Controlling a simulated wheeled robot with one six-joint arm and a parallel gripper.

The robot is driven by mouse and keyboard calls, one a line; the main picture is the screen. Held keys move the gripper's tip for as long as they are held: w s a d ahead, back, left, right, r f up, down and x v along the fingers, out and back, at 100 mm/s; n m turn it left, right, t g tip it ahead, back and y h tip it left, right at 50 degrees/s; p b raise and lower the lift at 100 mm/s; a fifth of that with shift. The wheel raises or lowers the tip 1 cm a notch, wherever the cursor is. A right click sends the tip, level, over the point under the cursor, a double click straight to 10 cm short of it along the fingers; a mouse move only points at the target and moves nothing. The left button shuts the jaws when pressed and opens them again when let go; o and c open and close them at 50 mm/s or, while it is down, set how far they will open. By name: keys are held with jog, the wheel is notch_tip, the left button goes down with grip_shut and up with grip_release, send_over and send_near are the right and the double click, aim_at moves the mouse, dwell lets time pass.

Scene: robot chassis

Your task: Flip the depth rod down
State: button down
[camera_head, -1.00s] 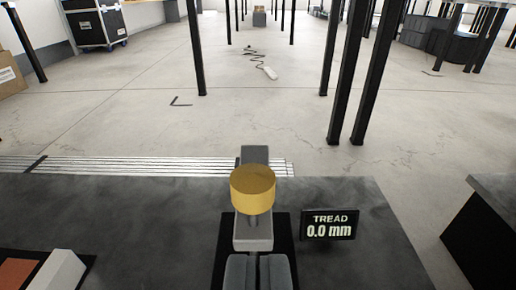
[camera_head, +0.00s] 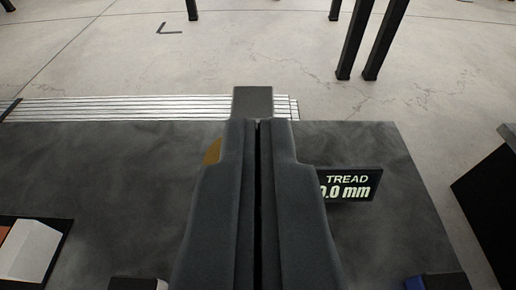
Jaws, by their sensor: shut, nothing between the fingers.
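My gripper (camera_head: 258,125) is shut, its two dark fingers side by side with only a thin dark seam between them. It reaches up the middle of the view over the dark bench. Behind it stands a grey block-shaped gauge body (camera_head: 253,101), of which only the upper end shows. A brass-coloured knob or rod end (camera_head: 212,151) peeks out left of the fingers and is mostly hidden. A black display (camera_head: 350,184) to the right reads TREAD and 0.0 mm, its left part covered by my gripper. I cannot tell whether the fingers touch the gauge.
The dark bench top (camera_head: 120,165) is clear left of the gauge. A ribbed metal strip (camera_head: 130,108) runs along its far edge. A white block (camera_head: 30,250) sits in a tray at lower left. A dark cabinet (camera_head: 490,190) stands at right, with black posts (camera_head: 372,40) beyond.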

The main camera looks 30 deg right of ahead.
jog(key=shift+f, duration=0.1)
jog(key=shift+f, duration=1.95)
jog(key=shift+s+a, duration=0.1)
jog(key=v, duration=1.7)
jog(key=shift+a+r, duration=0.1)
jog(key=shift+r, duration=0.05)
